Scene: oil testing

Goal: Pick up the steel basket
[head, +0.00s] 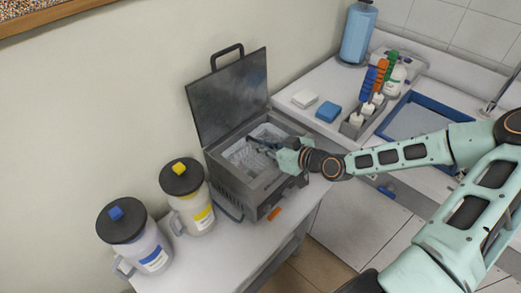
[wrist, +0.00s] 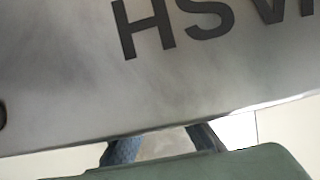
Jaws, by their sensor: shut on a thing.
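The steel basket (head: 241,159) sits inside the grey fryer-like box (head: 250,190), and its pale mesh shows in the open top. My gripper (head: 264,146) reaches in from the right over the box's rim and is shut on the basket at its upper right part. The exact grip point is small and partly hidden by my gripper. In the wrist view, my gripper's fingers (wrist: 165,142) show at the bottom edge, below a brushed metal plate (wrist: 180,80) with large dark letters. The wrist view does not show the basket clearly.
The box's dark lid (head: 229,95) stands open behind the basket. Two lidded jugs, yellow-topped (head: 190,197) and blue-topped (head: 138,240), stand at left. At right are a bottle rack (head: 361,122), a blue sponge-like block (head: 328,111) and a blue-rimmed tray (head: 387,133).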

